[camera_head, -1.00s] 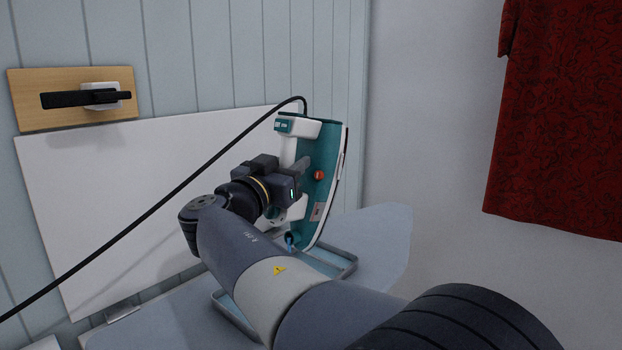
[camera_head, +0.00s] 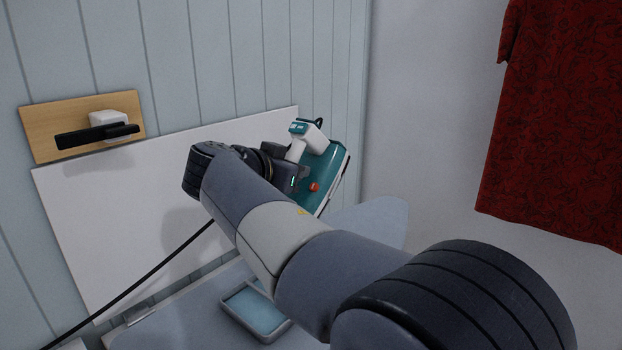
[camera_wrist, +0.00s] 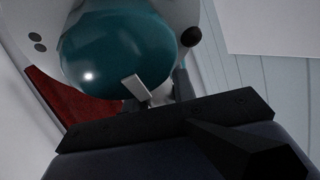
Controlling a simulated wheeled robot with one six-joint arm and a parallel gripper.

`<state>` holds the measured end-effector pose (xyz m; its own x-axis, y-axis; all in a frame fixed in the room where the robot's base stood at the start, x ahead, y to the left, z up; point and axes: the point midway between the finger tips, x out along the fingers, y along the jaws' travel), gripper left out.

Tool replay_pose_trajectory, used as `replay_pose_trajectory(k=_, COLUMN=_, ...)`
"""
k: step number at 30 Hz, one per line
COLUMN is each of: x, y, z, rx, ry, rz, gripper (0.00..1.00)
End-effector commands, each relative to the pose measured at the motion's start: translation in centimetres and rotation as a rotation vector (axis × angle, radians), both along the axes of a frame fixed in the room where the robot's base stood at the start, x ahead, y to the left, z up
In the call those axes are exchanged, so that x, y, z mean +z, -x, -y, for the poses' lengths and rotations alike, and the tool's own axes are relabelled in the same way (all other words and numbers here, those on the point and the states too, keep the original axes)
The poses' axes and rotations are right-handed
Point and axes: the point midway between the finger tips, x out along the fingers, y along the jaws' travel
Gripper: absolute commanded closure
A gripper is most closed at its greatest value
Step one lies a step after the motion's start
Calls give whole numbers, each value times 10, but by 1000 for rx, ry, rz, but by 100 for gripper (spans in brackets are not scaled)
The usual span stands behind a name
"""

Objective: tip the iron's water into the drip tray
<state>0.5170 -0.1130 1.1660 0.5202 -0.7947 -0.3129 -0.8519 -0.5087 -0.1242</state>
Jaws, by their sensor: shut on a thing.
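The teal and white iron (camera_head: 325,172) is in my gripper (camera_head: 297,170), tilted and held up above the pale blue board in the head view. My gripper is shut on it; the fingers are partly hidden by my own arm. In the wrist view the iron's rounded teal body (camera_wrist: 120,50) fills the upper left. The shallow drip tray (camera_head: 228,307) lies on the board below and to the left of the iron, with pale blue water in it. Its right end is hidden behind my arm. No stream from the iron shows.
A black cord (camera_head: 150,277) runs down to the lower left. A wooden plate with a black handle-like bar (camera_head: 97,136) is on the panelled wall above a white panel (camera_head: 110,220). A dark red patterned shirt (camera_head: 560,120) hangs at the right. The board's right end (camera_head: 385,215) is clear.

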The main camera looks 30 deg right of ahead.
Motion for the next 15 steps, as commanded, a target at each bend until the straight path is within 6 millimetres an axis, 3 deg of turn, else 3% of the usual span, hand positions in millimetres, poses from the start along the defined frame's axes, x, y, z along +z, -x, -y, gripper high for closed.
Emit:
replay_pose_trajectory(k=1, x=10, y=0, z=1, rx=0, ry=-18, rz=-3, gripper=100)
replay_pose_trajectory(k=15, x=21, y=0, z=1, rx=0, ry=-209, rz=-82, gripper=100)
